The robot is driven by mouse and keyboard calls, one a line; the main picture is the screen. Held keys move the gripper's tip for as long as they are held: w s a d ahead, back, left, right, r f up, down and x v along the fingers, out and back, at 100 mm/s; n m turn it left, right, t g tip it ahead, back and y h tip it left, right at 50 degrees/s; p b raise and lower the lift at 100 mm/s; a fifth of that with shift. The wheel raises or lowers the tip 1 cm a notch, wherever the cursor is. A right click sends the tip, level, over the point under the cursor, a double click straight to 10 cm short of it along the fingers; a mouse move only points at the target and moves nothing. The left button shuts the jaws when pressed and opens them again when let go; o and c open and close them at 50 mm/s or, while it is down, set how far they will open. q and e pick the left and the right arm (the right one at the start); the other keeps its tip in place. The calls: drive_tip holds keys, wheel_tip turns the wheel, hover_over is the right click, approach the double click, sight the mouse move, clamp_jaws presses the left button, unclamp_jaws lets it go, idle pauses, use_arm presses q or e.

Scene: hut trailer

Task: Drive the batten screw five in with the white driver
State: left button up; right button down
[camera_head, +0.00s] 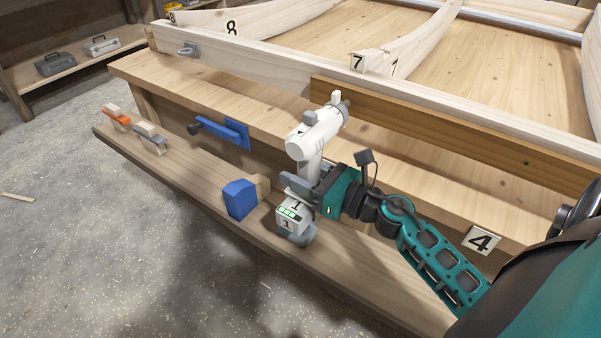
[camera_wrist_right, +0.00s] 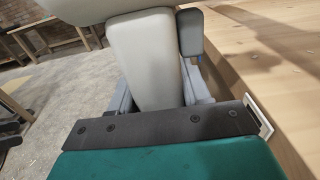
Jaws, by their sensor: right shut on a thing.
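The white driver (camera_head: 315,132) is upright in the head view, its dark chuck toward the upper right, near the brown batten (camera_head: 430,122). Its base carries a "1" label. My right gripper (camera_head: 312,188) is shut around the driver's handle; the pale handle (camera_wrist_right: 145,65) also shows between the grey fingers in the right wrist view. A small dark dot (camera_head: 526,162), possibly a screw head, shows on the batten's right part. I cannot tell which screw is number five, and none shows clearly at the driver's tip. My left gripper is out of view.
The wooden bench (camera_head: 180,90) has a lower ledge (camera_head: 180,172) with a blue block (camera_head: 239,199) and orange and grey tools. A blue clamp (camera_head: 222,131) juts from the bench front. Numbered curved ribs (camera_head: 250,20) stand behind.

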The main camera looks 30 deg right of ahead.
drive_tip(key=shift+w+d+r, duration=0.2)
drive_tip(key=shift+w+d, duration=0.1)
drive_tip(key=shift+d, duration=0.4)
idle(1.5)
drive_tip(key=shift+s+a, duration=0.3)
drive_tip(key=shift+a, duration=0.4)
drive_tip(key=shift+s+a, duration=0.3)
drive_tip(key=shift+a, duration=0.4)
drive_tip(key=s+a+b, duration=0.1)
drive_tip(key=s+b, duration=0.1)
drive_tip(key=s, duration=0.6)
drive_tip(key=shift+a, duration=0.1)
